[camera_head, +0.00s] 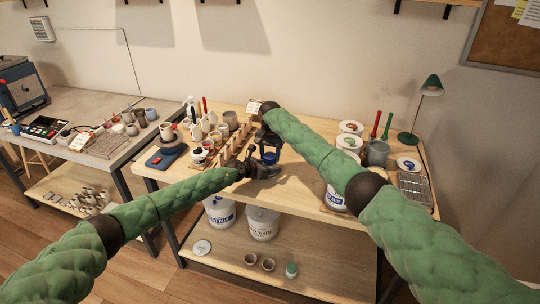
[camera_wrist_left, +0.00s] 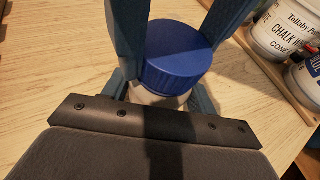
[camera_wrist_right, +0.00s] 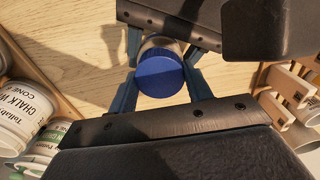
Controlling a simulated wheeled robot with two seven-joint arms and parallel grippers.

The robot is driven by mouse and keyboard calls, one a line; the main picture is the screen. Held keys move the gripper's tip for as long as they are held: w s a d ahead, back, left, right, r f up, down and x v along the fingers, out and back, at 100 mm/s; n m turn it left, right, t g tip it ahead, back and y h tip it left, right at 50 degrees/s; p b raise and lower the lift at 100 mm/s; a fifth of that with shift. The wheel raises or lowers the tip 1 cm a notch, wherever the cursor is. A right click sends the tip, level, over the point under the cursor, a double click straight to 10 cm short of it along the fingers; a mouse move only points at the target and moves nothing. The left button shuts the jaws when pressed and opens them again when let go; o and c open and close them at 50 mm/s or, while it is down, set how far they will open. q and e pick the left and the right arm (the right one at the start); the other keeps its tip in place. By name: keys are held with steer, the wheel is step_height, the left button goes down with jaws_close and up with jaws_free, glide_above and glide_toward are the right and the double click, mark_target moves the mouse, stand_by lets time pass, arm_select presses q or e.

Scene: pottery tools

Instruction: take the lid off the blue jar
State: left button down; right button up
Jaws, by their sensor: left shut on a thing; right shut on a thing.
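The jar has a pale body (camera_wrist_left: 155,99) and a ribbed blue lid (camera_wrist_left: 176,60) on top, and it stands over the wooden table. The lid also shows in the right wrist view (camera_wrist_right: 160,76) and, small, in the head view (camera_head: 270,158). My left gripper (camera_wrist_left: 158,92) is shut on the jar body, below the lid. My right gripper (camera_wrist_right: 160,85) comes from the opposite side and is shut around the lid, one finger on each side. The lid sits on the body; I cannot tell whether there is a gap. Fingers hide much of the body.
White labelled buckets (camera_wrist_left: 280,28) stand beside the jar. A wooden rack (camera_head: 235,142) with bottles and cups is left of the grippers. A green lamp (camera_head: 430,86) and a wire rack (camera_head: 415,188) are at the right. The table front is mostly clear.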

steer(key=shift+n, duration=1.6)
steer(key=o, duration=1.1)
